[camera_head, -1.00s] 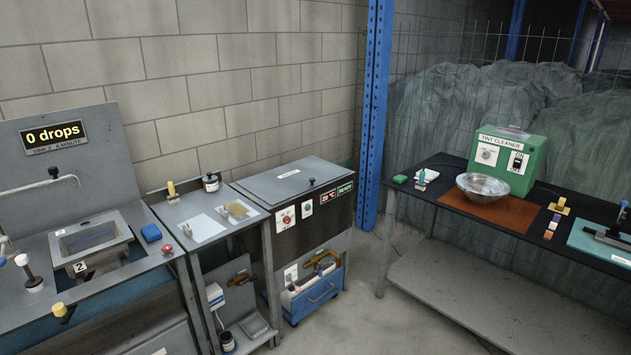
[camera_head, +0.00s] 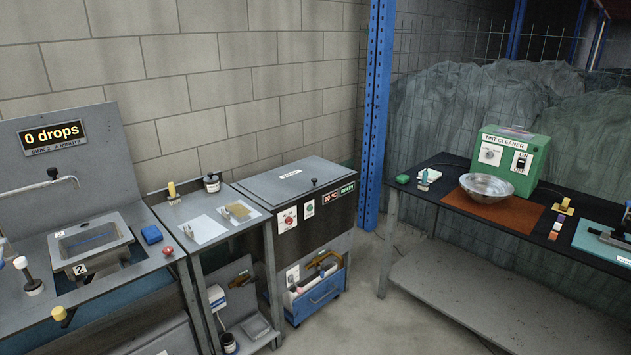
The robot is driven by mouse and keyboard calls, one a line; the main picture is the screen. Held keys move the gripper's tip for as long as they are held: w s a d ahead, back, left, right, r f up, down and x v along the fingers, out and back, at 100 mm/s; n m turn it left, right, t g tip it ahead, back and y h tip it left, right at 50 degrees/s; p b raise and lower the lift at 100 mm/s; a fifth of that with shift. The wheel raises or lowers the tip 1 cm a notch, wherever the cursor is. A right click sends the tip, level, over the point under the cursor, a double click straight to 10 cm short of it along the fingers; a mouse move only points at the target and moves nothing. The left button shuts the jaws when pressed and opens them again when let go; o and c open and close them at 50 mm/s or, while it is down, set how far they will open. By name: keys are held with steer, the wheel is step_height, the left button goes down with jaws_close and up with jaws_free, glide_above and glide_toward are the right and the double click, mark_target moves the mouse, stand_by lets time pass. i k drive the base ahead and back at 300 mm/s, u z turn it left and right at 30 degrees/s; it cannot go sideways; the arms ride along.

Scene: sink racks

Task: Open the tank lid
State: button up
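The tank (camera_head: 290,224) is the dark cabinet in the middle of the head view, against the block wall. Its flat grey lid (camera_head: 285,186) lies shut on top, with a small label and a black knob (camera_head: 314,182) near the right front edge. The front panel carries a red button, a green button and a small display reading about 20 °C beside a green sign. My gripper is not in view, and nothing touches the lid.
A side table (camera_head: 206,213) with sheets and a small jar adjoins the tank on the left, then a sink (camera_head: 92,246). A blue post (camera_head: 374,110) stands right of the tank. A black bench (camera_head: 440,190) holds a bowl (camera_head: 486,187) and a green tint cleaner (camera_head: 512,160).

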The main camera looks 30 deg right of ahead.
mark_target(277, 187)
steer(key=u, duration=0.05)
steer(key=i, duration=1)
steer(key=z, duration=0.05)
